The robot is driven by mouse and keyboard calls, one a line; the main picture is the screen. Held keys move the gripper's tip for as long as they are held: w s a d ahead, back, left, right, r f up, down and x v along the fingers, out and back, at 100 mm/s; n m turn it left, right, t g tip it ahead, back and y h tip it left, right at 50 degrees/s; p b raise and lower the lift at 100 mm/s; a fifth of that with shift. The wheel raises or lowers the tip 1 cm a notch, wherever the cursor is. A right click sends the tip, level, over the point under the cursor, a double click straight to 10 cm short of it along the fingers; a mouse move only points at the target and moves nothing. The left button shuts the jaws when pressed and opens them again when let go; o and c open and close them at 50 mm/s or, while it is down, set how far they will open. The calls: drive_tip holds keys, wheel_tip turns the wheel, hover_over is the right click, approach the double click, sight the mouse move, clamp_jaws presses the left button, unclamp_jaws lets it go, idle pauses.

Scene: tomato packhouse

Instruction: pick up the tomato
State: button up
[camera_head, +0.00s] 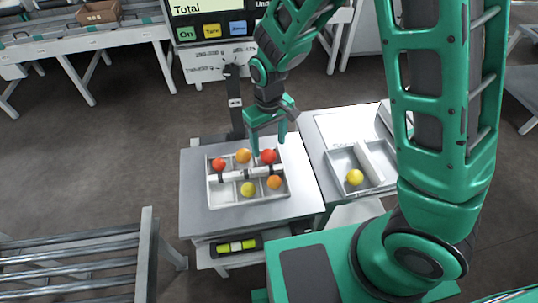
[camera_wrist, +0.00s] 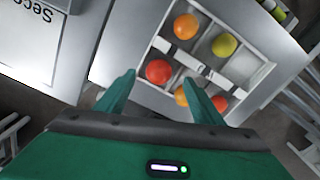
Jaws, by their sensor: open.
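Several tomatoes sit in a white compartment tray (camera_head: 209,196) on a metal table. A red tomato (camera_head: 268,156) is in its back right compartment, and my gripper (camera_head: 269,148) is open above it. In the wrist view this red tomato (camera_wrist: 159,71) shows between the open fingertips (camera_wrist: 160,78), with nothing gripped. An orange tomato (camera_head: 243,156) and another red one (camera_head: 219,164) are along the back row. A yellow tomato (camera_head: 248,188) and an orange one (camera_head: 274,181) are in the front row. The front left compartment looks empty. The exact height of the fingers above the tomato is unclear.
A second tray (camera_head: 338,160) on the right-hand table holds one yellow tomato (camera_head: 355,177). A dark post with a screen (camera_head: 215,20) stands behind the table. A roller conveyor (camera_head: 75,265) is at the front left. A cardboard box (camera_head: 98,12) is at the back left.

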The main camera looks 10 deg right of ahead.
sight(269, 153)
drive_tip(key=shift+d+f, duration=0.1)
drive_tip(key=shift+f, duration=2.75)
drive_tip(key=shift+c, duration=0.6)
drive_tip(key=c, duration=0.7)
